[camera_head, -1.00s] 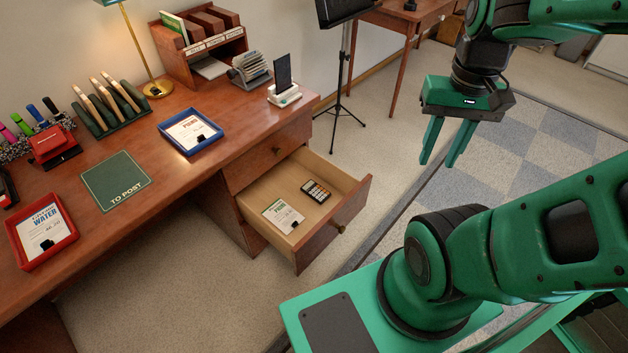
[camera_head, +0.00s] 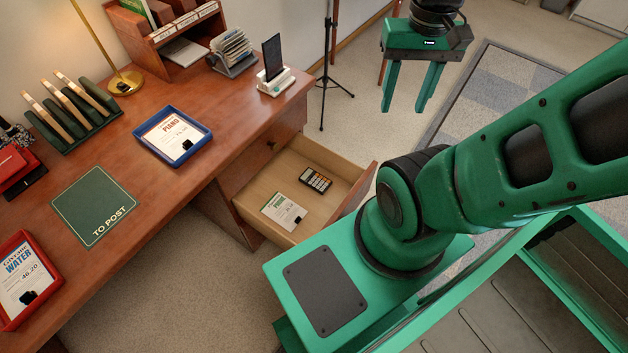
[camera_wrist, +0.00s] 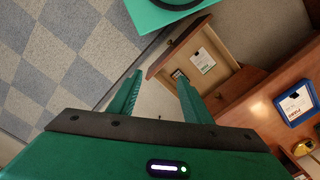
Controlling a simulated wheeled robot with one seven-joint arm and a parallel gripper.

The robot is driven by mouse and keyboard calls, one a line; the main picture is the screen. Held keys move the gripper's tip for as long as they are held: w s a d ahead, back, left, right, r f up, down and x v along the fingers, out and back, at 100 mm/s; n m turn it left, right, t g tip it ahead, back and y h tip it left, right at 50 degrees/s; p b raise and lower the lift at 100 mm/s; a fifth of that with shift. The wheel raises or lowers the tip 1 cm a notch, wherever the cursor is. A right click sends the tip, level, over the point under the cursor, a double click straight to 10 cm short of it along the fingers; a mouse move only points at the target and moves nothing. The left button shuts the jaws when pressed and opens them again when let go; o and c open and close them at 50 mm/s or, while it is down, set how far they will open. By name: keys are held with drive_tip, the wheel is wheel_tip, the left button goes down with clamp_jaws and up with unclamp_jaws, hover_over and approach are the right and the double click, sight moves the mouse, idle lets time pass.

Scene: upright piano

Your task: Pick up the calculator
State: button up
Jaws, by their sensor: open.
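The calculator (camera_head: 315,180), dark with light and orange keys, lies flat in the open desk drawer (camera_head: 345,178), near its back right. A white-and-green card (camera_head: 283,212) with a black clip lies beside it, apart from it. In the wrist view the drawer (camera_wrist: 166,58) shows with the card (camera_wrist: 203,60); a small dark shape at the finger's tip may be the calculator, but I cannot tell surely. My gripper (camera_head: 404,108) is open and empty, pointing down, up in the air to the right of the drawer. Its fingers also show in the wrist view (camera_wrist: 158,80).
The desk (camera_head: 190,185) holds a blue tray (camera_head: 139,134), a red tray (camera_head: 48,268), a green mat (camera_head: 92,203), a letter rack, a card file and a phone stand (camera_head: 275,82). A thin black stand (camera_head: 323,80) rises behind the drawer. Floor below the desk is clear.

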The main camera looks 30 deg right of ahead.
drive_tip(key=o, duration=0.5)
drive_tip(key=shift+s+r, duration=0.2)
drive_tip(key=shift+s, duration=0.2)
drive_tip(key=o, duration=0.8)
drive_tip(key=w, duration=0.2)
drive_tip(key=w+d+f, duration=0.1)
drive_tip(key=shift+f+m, duration=0.1)
drive_tip(key=shift+m, duration=0.2)
drive_tip(key=m, duration=0.6)
hover_over(316, 179)
wheel_tip(316, 179, down, 45)
drive_tip(key=shift+m, duration=0.3)
drive_tip(key=f, duration=0.5)
drive_tip(key=shift+a, duration=0.2)
drive_tip(key=shift+d+f, duration=0.2)
drive_tip(key=shift+f, duration=2.9)
